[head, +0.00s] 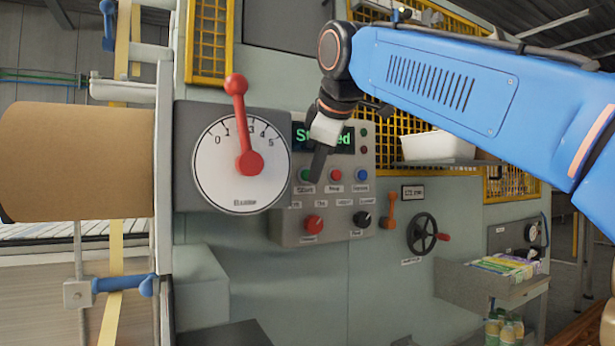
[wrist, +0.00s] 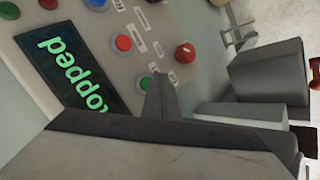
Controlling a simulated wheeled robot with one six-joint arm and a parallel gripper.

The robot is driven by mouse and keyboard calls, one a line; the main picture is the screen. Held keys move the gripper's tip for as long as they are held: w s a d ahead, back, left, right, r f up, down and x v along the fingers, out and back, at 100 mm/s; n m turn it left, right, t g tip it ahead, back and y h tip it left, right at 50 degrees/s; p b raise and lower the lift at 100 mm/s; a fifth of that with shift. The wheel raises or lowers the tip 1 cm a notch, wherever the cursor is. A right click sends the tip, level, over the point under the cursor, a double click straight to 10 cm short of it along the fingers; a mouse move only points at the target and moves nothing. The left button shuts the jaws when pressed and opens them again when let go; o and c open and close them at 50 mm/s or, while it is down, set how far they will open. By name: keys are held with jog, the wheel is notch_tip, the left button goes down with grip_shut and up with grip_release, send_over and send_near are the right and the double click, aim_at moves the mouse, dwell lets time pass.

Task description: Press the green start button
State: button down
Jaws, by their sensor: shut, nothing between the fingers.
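The green start button (head: 305,175) is at the left of the upper button row on the grey control panel (head: 340,240). In the wrist view the green button (wrist: 145,83) shows right beside my fingers, partly covered by them. My gripper (head: 317,176) is shut and empty, its tips pointing down at the panel just right of the button. The shut fingers also show in the wrist view (wrist: 160,92). I cannot tell whether they touch the panel. The panel's display (wrist: 72,68) has green letters ending in "topped"; in the head view my gripper hides its middle.
Beside the green button are a red button (head: 335,175) and a blue button (head: 361,174). A dial with a red lever (head: 240,125) stands out left of the panel. A handwheel (head: 422,234) is at lower right.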

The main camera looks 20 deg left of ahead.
jog(key=shift+w+a, duration=0.15)
jog(key=shift+w+a, duration=0.15)
dwell(0.4)
jog(key=shift+w+a, duration=0.3)
jog(key=shift+a, duration=0.05)
dwell(0.9)
jog(key=shift+s, duration=0.1)
jog(key=shift+s+d, duration=0.5)
jog(key=shift+d, duration=0.15)
jog(key=shift+d, duration=0.1)
jog(key=shift+s+d, duration=1.6)
jog(key=shift+d, duration=0.2)
